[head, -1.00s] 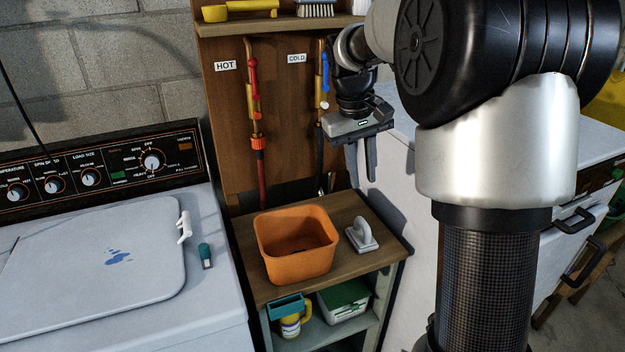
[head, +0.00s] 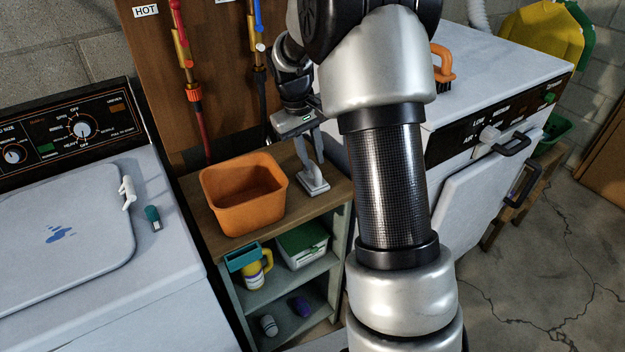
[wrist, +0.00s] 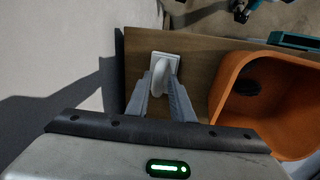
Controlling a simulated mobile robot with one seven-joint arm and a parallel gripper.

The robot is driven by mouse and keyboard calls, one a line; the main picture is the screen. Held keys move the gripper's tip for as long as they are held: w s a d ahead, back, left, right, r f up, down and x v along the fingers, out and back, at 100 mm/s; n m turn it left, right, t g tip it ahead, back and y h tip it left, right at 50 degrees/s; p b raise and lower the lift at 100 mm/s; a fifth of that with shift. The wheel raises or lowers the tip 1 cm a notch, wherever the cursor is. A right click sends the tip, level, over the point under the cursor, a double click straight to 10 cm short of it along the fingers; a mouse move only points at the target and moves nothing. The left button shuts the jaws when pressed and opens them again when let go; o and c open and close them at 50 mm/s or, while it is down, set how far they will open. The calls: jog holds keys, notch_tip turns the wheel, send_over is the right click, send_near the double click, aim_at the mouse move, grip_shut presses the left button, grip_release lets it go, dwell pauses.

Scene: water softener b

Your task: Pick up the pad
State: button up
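The pad is a pale grey block with a flat base and an upright handle. It sits on the wooden top of the small cabinet, and its base shows in the head view (head: 314,188). In the wrist view the pad (wrist: 164,62) lies ahead of my gripper, near the left edge of the wood. My gripper (head: 312,172) points down at the pad. In the wrist view its fingers (wrist: 162,84) are apart, one on each side of the handle. I cannot tell whether they touch it. The fingers partly hide the handle in the head view.
An orange bin (head: 244,198) stands left of the pad on the wooden top (head: 330,188). A white washer (head: 90,240) is at left and a white dryer (head: 500,70) at right.

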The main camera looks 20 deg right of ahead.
aim_at(314, 166)
jog(key=f, duration=0.3)
jog(key=d+f, duration=0.1)
jog(key=f, duration=0.1)
jog(key=shift+w, duration=0.3)
grip_shut()
notch_tip(314, 166, up, 10)
jog(key=shift+r+p, duration=0.1)
jog(key=shift+p, duration=0.2)
jog(key=shift+c, duration=1.4)
grip_release()
grip_shut()
